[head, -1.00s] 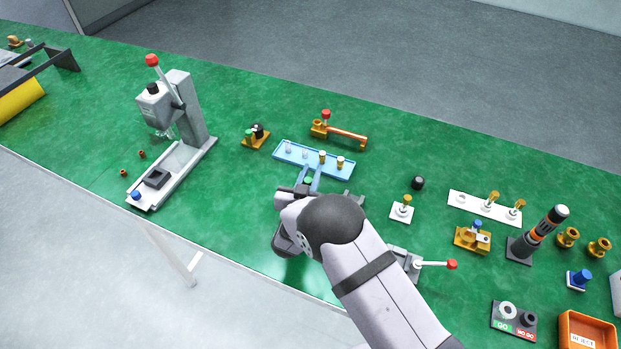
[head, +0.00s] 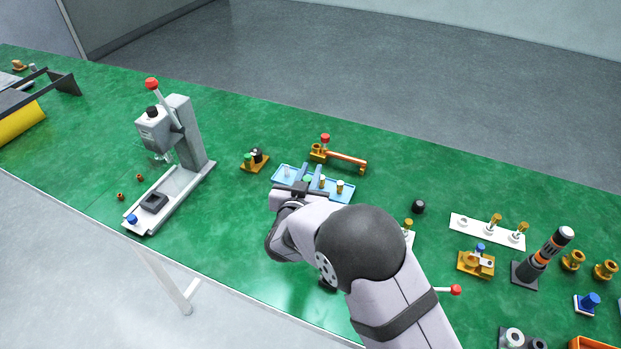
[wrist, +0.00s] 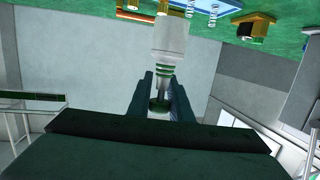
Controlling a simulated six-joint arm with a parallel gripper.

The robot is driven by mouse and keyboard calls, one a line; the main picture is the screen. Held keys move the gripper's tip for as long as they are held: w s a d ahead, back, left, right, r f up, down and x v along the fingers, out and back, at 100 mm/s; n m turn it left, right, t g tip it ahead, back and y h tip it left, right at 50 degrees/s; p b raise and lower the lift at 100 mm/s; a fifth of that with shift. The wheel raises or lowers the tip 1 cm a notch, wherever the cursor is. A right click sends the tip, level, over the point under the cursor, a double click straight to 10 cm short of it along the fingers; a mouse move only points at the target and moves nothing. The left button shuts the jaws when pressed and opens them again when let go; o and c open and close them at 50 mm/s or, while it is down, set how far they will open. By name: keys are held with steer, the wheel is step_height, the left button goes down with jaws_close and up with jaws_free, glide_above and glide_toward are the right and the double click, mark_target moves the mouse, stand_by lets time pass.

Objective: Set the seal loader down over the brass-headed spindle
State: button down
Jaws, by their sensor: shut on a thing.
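My gripper (head: 306,184) is over the near edge of a light-blue tray in the head view. Its fingers are shut on a slim grey piece with green rings, which I take to be the seal loader; it shows best in the wrist view (wrist: 171,45). The wrist view also shows the fingers (wrist: 160,98) on either side of its green end. A brass-headed spindle (head: 408,223) stands on a small white block right of my arm, partly hidden by it. More brass-headed spindles (head: 495,219) stand in a white rack; I cannot tell which is meant.
The light-blue tray (head: 350,196) holds several small pegs and lies partly behind my gripper. A copper-coloured bar fixture (head: 345,158) with a red knob is behind it. A grey lever press (head: 190,140) stands at left.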

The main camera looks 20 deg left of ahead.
steer(key=w+d+r+m+h+p, duration=0.1)
steer(key=w+d+r+m+h, duration=0.15)
steer(key=w+d, duration=0.4)
steer(key=w+d+r+m+h+p, duration=0.1)
steer(key=w+d+r+h+p, duration=0.15)
steer(key=d, duration=0.65)
steer(key=w+d+r+h+p, duration=0.1)
steer(key=d, duration=0.8)
steer(key=w+d+r+p, duration=0.2)
steer(key=d, duration=0.8)
steer(key=s+a+f+n+y, duration=0.2)
steer(key=s+a+y, duration=0.3)
steer(key=a, duration=0.3)
steer(key=shift+s+a+f+n+y, duration=0.3)
steer(key=shift+n+y, duration=0.2)
steer(key=shift+n, duration=0.25)
steer(key=shift+d+f+b, duration=0.15)
steer(key=shift+f+b, duration=0.2)
steer(key=shift+b, duration=0.05)
steer(key=shift+w+f+b, duration=0.1)
steer(key=shift+f+b, duration=1.55)
steer(key=shift+f, duration=0.95)
steer(key=c, duration=2.5)
jaws_free()
steer(key=shift+r, duration=0.15)
jaws_close()
